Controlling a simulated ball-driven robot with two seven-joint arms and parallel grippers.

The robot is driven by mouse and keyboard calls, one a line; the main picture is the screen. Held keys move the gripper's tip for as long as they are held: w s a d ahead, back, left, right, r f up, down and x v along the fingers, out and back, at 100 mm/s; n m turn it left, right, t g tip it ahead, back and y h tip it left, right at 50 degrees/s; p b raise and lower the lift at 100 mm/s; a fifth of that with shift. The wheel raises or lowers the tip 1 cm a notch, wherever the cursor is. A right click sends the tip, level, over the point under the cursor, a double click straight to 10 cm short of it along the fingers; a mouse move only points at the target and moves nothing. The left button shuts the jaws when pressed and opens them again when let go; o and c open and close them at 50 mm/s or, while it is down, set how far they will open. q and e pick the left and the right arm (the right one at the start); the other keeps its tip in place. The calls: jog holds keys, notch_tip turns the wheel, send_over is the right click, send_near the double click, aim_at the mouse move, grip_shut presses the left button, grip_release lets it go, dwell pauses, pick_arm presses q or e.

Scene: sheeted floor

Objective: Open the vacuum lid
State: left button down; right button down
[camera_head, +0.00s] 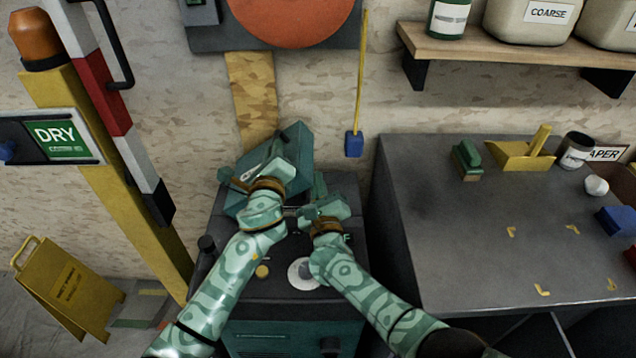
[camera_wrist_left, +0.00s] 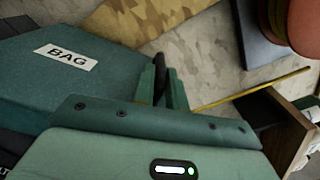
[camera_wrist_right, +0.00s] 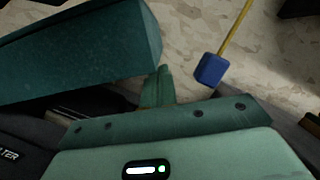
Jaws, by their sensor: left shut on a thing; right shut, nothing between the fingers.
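The vacuum (camera_head: 335,285) is a dark grey box with a green front, standing below me against the wall. Its green lid (camera_head: 300,137) is tilted up at the back. The lid also shows in the left wrist view (camera_wrist_left: 110,85), with a BAG label (camera_wrist_left: 67,57), and in the right wrist view (camera_wrist_right: 85,50), with a dark gap under its edge. My left gripper (camera_wrist_left: 163,85) is shut on a dark handle (camera_wrist_left: 160,72) at the lid's edge; the exact contact is partly hidden. My right gripper (camera_wrist_right: 158,88) is shut and empty, close beside the lid's right side.
A grey workbench (camera_head: 450,235) stands to the right with a green brush (camera_head: 467,160) and yellow dustpan (camera_head: 520,155). A blue block (camera_head: 354,144) hangs on a yellow cord near the lid. A yellow post (camera_head: 140,220) and floor sign (camera_head: 68,290) stand left.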

jog(key=shift+a+r+n, duration=0.5)
jog(key=shift+a+r, duration=0.05)
jog(key=shift+r, duration=0.2)
pick_arm(q)
jog(key=c, duration=1.5)
grip_release()
jog(key=shift+d, duration=0.1)
jog(key=shift+o, duration=0.2)
pick_arm(e)
jog(key=shift+d+f, duration=0.1)
